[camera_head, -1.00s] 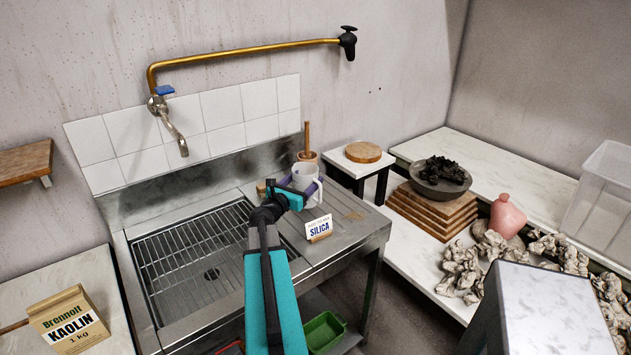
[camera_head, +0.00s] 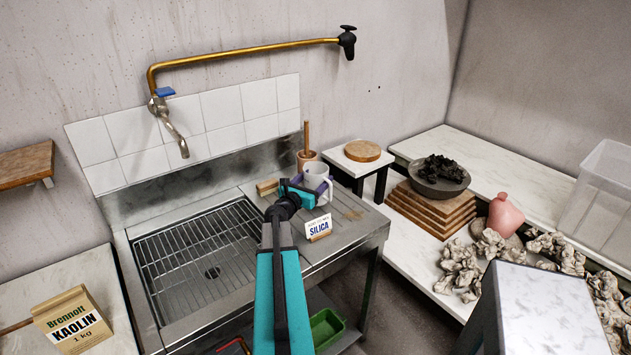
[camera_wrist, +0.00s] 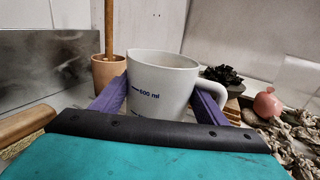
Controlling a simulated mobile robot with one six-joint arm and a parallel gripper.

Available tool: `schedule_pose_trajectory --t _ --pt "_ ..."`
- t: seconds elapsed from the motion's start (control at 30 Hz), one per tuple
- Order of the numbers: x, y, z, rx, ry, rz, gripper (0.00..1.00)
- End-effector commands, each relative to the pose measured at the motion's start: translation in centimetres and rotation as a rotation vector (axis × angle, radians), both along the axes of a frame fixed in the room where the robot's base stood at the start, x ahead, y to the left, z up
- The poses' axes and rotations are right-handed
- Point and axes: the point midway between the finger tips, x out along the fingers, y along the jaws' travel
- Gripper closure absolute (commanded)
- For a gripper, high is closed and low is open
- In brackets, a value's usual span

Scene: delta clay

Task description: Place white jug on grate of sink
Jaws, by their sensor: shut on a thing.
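The white jug (camera_head: 317,178) is at the right part of the metal sink unit, on or just above the drainboard; I cannot tell whether it touches.
A terracotta pot with a wooden stick (camera_head: 307,157) stands just behind the jug. A brush (camera_head: 267,187) lies to its left. A Silica card (camera_head: 319,228) stands in front on the drainboard. The tap (camera_head: 174,128) hangs over the back of the sink.

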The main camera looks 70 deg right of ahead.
Motion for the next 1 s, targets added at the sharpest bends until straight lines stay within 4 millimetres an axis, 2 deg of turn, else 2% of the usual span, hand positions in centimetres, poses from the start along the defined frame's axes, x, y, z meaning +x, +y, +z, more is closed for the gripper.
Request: schedule_pose_trajectory --t 0.2,0.73,0.77,0.8,0.87,1.0 --pt "0.0 0.0 -1.4 0.000 0.001 0.000 0.57" --pt "0.0 0.0 -2.0 -0.001 0.000 0.000 0.57" --pt "0.0 0.0 -2.0 0.000 0.000 0.000 0.31" --pt "0.0 0.0 -1.9 0.000 0.000 0.000 0.24" --pt "0.0 0.0 -1.9 0.000 0.000 0.000 0.14" --pt "0.0 0.0 -1.9 0.000 0.000 0.000 0.14"
